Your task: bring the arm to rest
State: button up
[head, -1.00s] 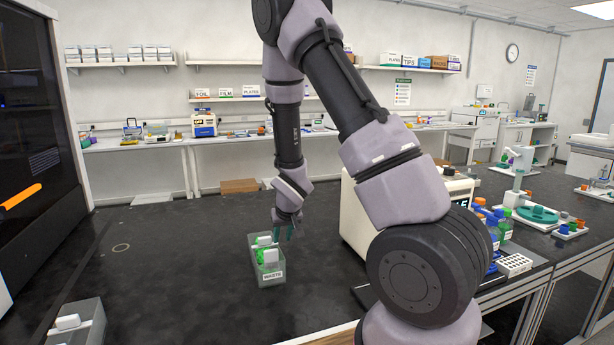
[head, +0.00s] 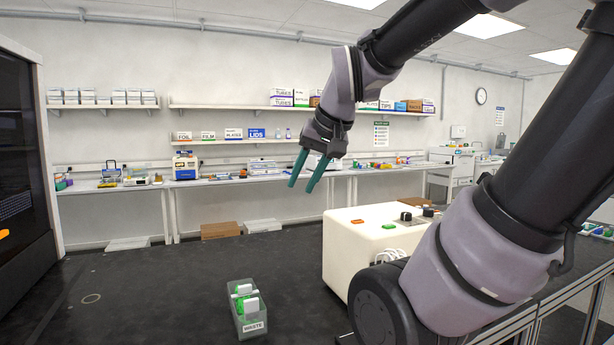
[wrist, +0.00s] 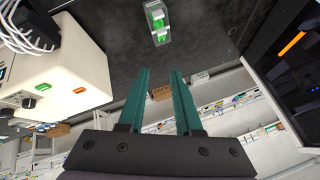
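My gripper (head: 310,170) is raised high above the black bench, with its two green fingers pointing down and to the left. The fingers are apart with nothing between them. In the wrist view my gripper (wrist: 161,75) also shows two separated fingers and an empty gap. My arm reaches in from the right side of the head view, bent at the wrist.
A clear waste bin (head: 252,328) with green and white items stands on the black bench (head: 170,300) below. A cream instrument box (head: 365,243) with coloured buttons stands right of it, close to my arm. A dark cabinet (head: 20,150) is at the far left.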

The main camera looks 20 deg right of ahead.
jog(key=shift+s+a+r, duration=0.15)
jog(key=shift+s+r, duration=0.15)
jog(key=shift+s, duration=0.45)
jog(key=shift+s+a+r, duration=0.15)
jog(key=shift+s+r, duration=0.1)
jog(key=shift+s, duration=0.5)
